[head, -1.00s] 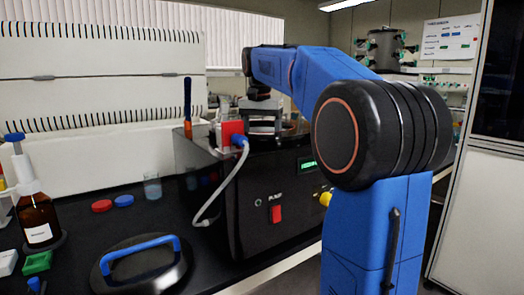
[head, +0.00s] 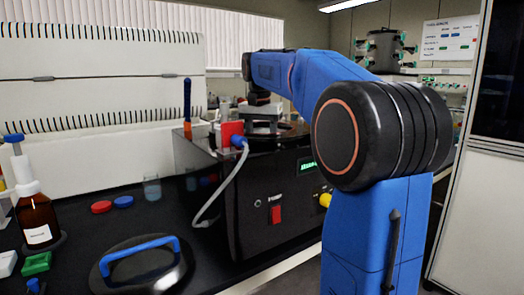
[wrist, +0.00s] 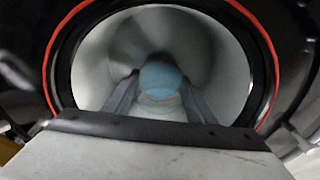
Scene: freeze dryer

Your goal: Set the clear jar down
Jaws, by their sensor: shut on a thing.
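My gripper (wrist: 158,88) points down into the round, pale-walled chamber (wrist: 216,62) of the freeze dryer. Its two grey fingers are shut on the clear jar (wrist: 160,78), which shows from above as a small round shape with blue inside. I cannot tell whether the jar's base touches the chamber floor. In the head view my gripper (head: 263,118) is low over the top of the black freeze dryer (head: 250,195). Its fingertips and the jar are hidden there.
A red and white fitting (head: 230,133) with a blue-ended hose stands beside the opening. A black lid with a blue handle (head: 140,250) lies on the bench. A beaker (head: 152,188), red and blue caps (head: 102,207) and a brown bottle (head: 37,220) stand left.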

